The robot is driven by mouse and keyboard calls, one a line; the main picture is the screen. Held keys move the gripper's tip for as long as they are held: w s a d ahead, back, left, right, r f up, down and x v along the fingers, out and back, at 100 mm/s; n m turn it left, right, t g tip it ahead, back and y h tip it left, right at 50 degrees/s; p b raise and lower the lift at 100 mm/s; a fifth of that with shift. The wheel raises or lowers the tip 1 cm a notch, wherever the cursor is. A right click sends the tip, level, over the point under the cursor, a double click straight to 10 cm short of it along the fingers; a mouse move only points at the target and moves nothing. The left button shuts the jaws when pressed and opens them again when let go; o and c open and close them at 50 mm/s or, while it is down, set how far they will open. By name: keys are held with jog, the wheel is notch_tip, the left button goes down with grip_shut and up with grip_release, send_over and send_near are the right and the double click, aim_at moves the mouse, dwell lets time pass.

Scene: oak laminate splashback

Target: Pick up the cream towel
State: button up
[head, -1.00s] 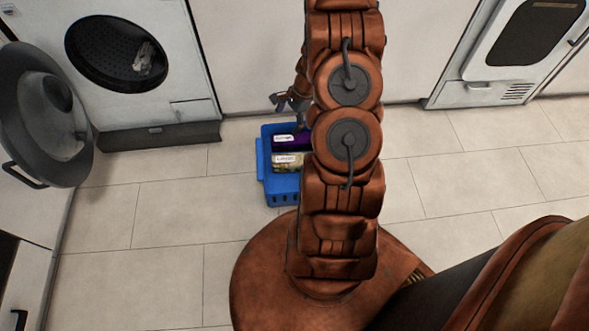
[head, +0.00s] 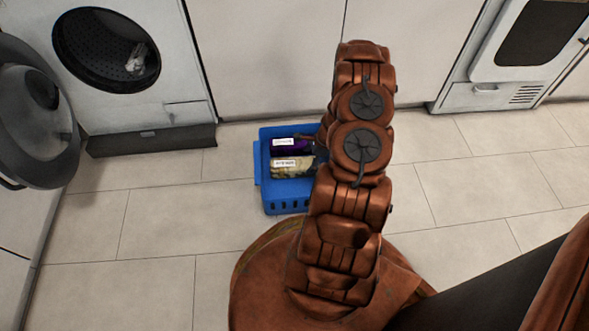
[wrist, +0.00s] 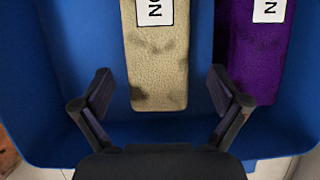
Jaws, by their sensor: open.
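The cream towel (head: 287,171) lies in a blue basket on the floor, with a white label and darker smudges. In the wrist view the cream towel (wrist: 158,62) runs up the middle of the picture. My gripper (wrist: 162,98) is open above the basket, with one finger on each side of the towel's near end. I cannot tell how far above the towel the fingers are. In the head view my arm hides the gripper.
A purple towel (head: 291,147) with a white label lies beside the cream one; the right finger overlaps it in the wrist view (wrist: 258,60). The blue basket (head: 287,206) has raised walls. An open washer (head: 110,50) holds a light cloth (head: 136,58).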

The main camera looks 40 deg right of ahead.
aim_at(302, 167)
jog(key=shift+a+b+x, duration=0.15)
jog(key=shift+b+x, duration=0.45)
jog(key=shift+x, duration=0.6)
jog(key=shift+a+b+x, duration=0.15)
jog(key=shift+b+x, duration=0.45)
jog(key=shift+x, duration=0.55)
jog(key=shift+w+r, duration=0.15)
jog(key=c, duration=1.4)
